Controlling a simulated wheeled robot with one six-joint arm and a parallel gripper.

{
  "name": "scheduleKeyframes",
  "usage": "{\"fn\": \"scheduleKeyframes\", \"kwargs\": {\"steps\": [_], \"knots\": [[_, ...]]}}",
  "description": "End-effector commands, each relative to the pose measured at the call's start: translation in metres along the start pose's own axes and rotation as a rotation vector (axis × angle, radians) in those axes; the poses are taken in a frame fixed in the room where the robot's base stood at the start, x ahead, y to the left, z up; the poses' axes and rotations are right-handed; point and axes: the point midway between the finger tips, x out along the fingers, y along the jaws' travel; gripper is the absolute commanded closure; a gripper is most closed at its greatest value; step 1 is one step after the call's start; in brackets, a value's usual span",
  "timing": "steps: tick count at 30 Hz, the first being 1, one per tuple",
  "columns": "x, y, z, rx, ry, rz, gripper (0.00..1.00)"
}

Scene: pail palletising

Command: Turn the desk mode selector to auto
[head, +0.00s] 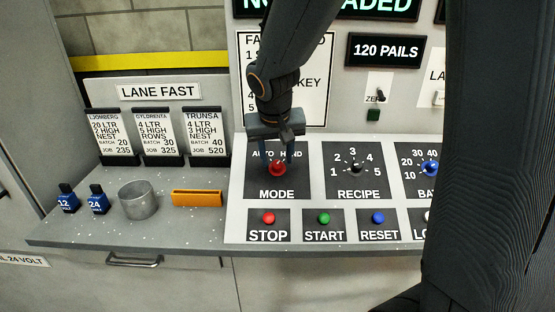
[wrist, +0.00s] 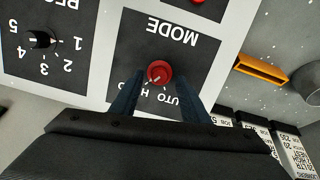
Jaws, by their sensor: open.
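The mode selector (head: 277,168) is a red knob on a black plate marked MODE, with AUTO at upper left and HAND at upper right in the head view. In the wrist view the red knob (wrist: 160,72) shows near the centre, with the lettering upside down. A pale mark on it seems to lean towards the HAND side, but it is too small to be sure. My gripper (head: 277,160) points down over the plate, open, its fingers on either side of the knob. In the wrist view the fingers (wrist: 160,98) stand apart, partly covering the AUTO and HAND lettering.
The recipe knob (head: 356,168) is to the right, and a blue knob (head: 430,168) lies beyond. Stop (head: 268,218), start (head: 324,218) and reset (head: 378,218) buttons line the front. An orange holder (head: 197,198), a grey cup (head: 138,199) and blue tagged pieces (head: 97,203) stand left.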

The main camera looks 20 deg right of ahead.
Motion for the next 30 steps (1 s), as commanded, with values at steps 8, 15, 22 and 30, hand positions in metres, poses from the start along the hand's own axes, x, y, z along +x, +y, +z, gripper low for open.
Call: {"fn": "scheduleKeyframes", "kwargs": {"steps": [8, 15, 22, 30], "knots": [[0.021, 0.001, 0.0, 0.001, -0.001, 0.0, 0.58], [0.022, 0.001, 0.0, 0.001, 0.0, 0.0, 0.58], [0.022, 0.001, 0.0, 0.001, 0.0, 0.0, 0.89], [0.022, 0.001, 0.0, -0.01, 0.0, 0.001, 0.99]]}}
